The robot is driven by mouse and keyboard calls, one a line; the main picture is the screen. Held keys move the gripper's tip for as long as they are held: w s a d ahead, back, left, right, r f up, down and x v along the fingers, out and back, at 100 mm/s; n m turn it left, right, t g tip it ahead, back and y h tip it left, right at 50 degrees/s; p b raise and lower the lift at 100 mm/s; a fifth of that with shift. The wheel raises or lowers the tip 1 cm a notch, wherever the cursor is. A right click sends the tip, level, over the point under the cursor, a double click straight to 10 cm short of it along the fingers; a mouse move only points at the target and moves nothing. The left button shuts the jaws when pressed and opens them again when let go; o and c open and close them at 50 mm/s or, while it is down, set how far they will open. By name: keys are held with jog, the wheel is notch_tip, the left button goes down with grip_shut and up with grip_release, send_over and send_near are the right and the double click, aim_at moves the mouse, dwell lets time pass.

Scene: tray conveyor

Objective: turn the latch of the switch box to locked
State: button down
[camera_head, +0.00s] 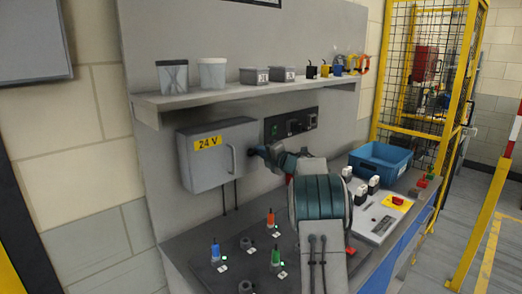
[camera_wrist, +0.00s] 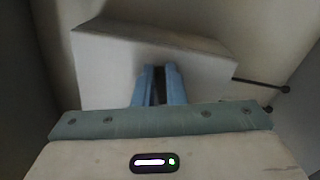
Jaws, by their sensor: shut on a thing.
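The grey switch box (camera_head: 217,158) with a yellow "24 V" label hangs on the back panel in the head view, its door shut and a bar handle on its front. My gripper (camera_head: 256,152) is at the box's right side, seen small behind my arm. In the wrist view the box's side (camera_wrist: 105,65) fills the middle, and my gripper's blue fingers (camera_wrist: 158,88) point at it, close together on a small dark piece, apparently the latch. The fingers hide most of the latch, so its angle cannot be read.
A dark control panel (camera_head: 291,124) is just right of the box. A shelf (camera_head: 240,96) with cups and small bins runs above. The bench below holds several coloured connectors, a blue bin (camera_head: 381,160) and a light board (camera_head: 378,222). Two dark rods (camera_wrist: 260,83) stick out beside the box.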

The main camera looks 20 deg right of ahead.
jog(key=shift+f+m+p, duration=0.15)
jog(key=shift+m+p, duration=0.1)
jog(key=shift+m, duration=0.55)
jog(key=shift+f+m+p, duration=0.15)
jog(key=shift+m+p, duration=0.05)
jog(key=shift+m, duration=0.6)
jog(key=c, duration=1.5)
grip_release()
jog(key=shift+s+d, duration=0.1)
jog(key=b+v, duration=0.3)
jog(key=v, duration=1)
jog(key=shift+s+d+f+b, duration=0.1)
jog(key=shift+s+b, duration=0.2)
jog(key=shift+b, duration=0.1)
